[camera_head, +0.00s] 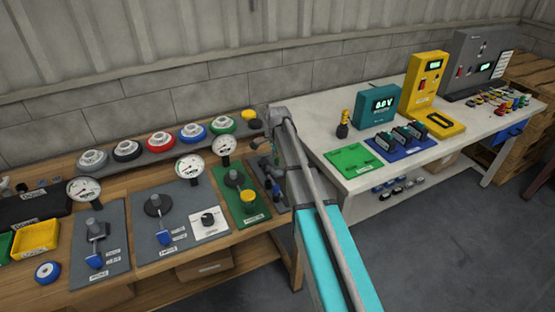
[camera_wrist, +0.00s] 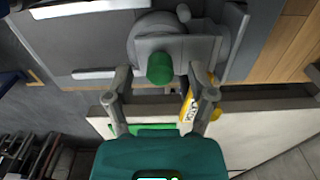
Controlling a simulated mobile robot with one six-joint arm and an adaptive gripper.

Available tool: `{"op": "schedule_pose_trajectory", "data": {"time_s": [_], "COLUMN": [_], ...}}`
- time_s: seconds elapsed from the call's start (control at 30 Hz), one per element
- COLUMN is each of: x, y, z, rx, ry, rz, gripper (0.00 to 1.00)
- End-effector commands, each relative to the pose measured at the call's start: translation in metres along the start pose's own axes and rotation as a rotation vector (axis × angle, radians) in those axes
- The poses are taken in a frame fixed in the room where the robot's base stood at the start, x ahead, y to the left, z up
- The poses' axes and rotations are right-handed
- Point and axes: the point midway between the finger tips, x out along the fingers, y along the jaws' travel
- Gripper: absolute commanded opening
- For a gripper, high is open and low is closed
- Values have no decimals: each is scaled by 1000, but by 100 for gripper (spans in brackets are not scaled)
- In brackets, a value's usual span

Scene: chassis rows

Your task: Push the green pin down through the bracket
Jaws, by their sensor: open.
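In the wrist view the green pin (camera_wrist: 160,68) shows as a round green head in front of the grey bracket (camera_wrist: 205,52). My gripper (camera_wrist: 160,82) is open. Its two grey fingers stand left and right of the green head, with gaps on both sides. I cannot tell how deep the pin sits or how far the fingertips are from it. A yellow latch label (camera_wrist: 188,108) shows beside the right finger. In the head view my arm covers part of the grey panel (camera_head: 281,203) at the bench's right end, and the pin is not clear there.
Gauges, such as the right one (camera_head: 223,146), stand along the wooden bench. The white table (camera_head: 330,102) on the right holds a teal meter (camera_head: 376,106) and a green mat (camera_head: 353,160).

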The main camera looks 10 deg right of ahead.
Motion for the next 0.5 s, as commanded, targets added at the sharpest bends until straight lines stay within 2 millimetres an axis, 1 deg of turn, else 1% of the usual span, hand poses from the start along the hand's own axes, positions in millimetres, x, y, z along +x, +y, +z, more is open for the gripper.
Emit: {"op": "schedule_pose_trajectory", "data": {"time_s": [0.03,0.5], "x": [-6,-43], "y": [0,0], "z": [0,0], "rx": [0,0], "ry": [0,0], "rz": [0,0], "gripper": [71,71]}}
